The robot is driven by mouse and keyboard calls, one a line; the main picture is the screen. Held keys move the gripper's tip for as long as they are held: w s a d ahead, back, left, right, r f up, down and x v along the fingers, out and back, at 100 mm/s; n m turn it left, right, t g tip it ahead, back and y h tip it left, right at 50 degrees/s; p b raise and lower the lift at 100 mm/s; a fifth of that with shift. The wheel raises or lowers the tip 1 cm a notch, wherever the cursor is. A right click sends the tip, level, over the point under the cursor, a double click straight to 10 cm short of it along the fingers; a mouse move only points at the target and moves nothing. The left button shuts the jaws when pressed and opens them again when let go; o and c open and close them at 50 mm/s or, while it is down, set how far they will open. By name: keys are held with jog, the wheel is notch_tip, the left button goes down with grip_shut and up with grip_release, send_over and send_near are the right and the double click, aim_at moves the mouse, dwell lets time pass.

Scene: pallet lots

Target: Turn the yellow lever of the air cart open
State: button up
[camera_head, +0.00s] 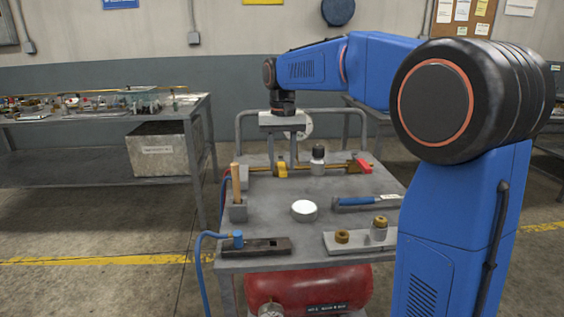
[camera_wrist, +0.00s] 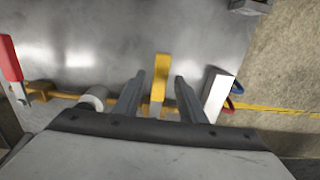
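The air cart (camera_head: 265,215) is a grey metal cart with a brass pipe along its back part. The yellow lever (camera_head: 282,170) sits on that pipe, left of the middle. In the wrist view the yellow lever (camera_wrist: 160,80) lies between my two fingers, with a gap on both sides. My gripper (camera_head: 287,163) points down over the pipe; in the wrist view its fingers (camera_wrist: 160,85) are apart and hold nothing. A red lever (camera_head: 360,166) is at the pipe's right end and shows at the far left of the wrist view (camera_wrist: 10,60).
A grey fitting (camera_head: 318,160) stands on the pipe between the levers. A wooden-handled tool in a holder (camera_head: 237,205), a white round lid (camera_head: 304,210), a blue-handled tool (camera_head: 365,203) and a plate with brass parts (camera_head: 360,243) lie nearer. A red tank (camera_head: 310,287) is below.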

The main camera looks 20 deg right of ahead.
jog(key=shift+f, duration=0.1)
grip_shut()
